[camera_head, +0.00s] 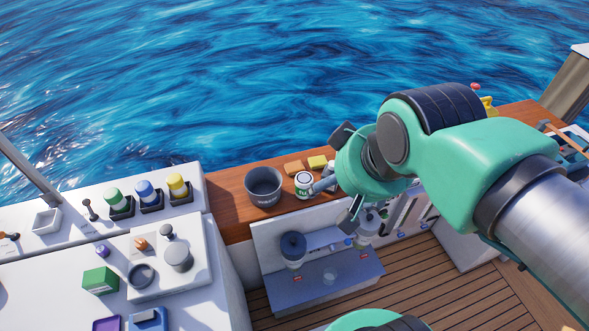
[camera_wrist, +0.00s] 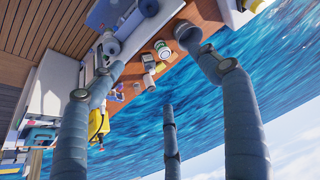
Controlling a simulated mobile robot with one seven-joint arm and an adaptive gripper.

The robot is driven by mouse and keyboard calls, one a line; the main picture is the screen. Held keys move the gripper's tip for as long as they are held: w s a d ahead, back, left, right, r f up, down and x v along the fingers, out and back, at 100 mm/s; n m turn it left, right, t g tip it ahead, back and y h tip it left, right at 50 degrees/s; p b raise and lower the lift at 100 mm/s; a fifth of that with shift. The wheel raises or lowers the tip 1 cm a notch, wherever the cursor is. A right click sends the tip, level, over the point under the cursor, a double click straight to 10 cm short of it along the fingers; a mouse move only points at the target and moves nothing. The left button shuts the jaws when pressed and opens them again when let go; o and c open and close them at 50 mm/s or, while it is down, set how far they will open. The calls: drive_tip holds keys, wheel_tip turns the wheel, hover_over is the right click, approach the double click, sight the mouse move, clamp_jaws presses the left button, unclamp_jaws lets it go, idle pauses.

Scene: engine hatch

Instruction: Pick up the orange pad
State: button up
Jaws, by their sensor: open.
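The orange pad (camera_head: 294,168) is a small flat block on the wooden ledge. It lies just left of a yellow pad (camera_head: 317,162) and behind a white and green can (camera_head: 303,184). My gripper (camera_head: 328,180) is above the ledge, to the right of the can and pads, with its fingers spread and nothing between them. In the wrist view my gripper (camera_wrist: 160,75) shows its long dark fingers wide apart, reaching toward the ledge and water. I cannot make out the orange pad clearly in the wrist view.
A grey bucket (camera_head: 264,187) stands on the ledge left of the can. White counters at left hold several coloured bottles, a green box (camera_head: 100,281) and a tray. A blue-grey bench (camera_head: 325,285) is below the ledge. Open water lies beyond it.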

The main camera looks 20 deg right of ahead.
drive_tip(key=g, duration=0.6)
hover_over(295, 167)
wheel_tip(295, 167, down, 38)
drive_tip(key=shift+f+n+b, duration=0.25)
drive_tip(key=shift+n+b, duration=0.05)
drive_tip(key=shift+b, duration=0.15)
drive_tip(key=shift+s+f, duration=0.1)
drive_tip(key=shift+s, duration=0.05)
drive_tip(key=shift+f+b, duration=0.6)
drive_tip(key=shift+f, duration=3.55)
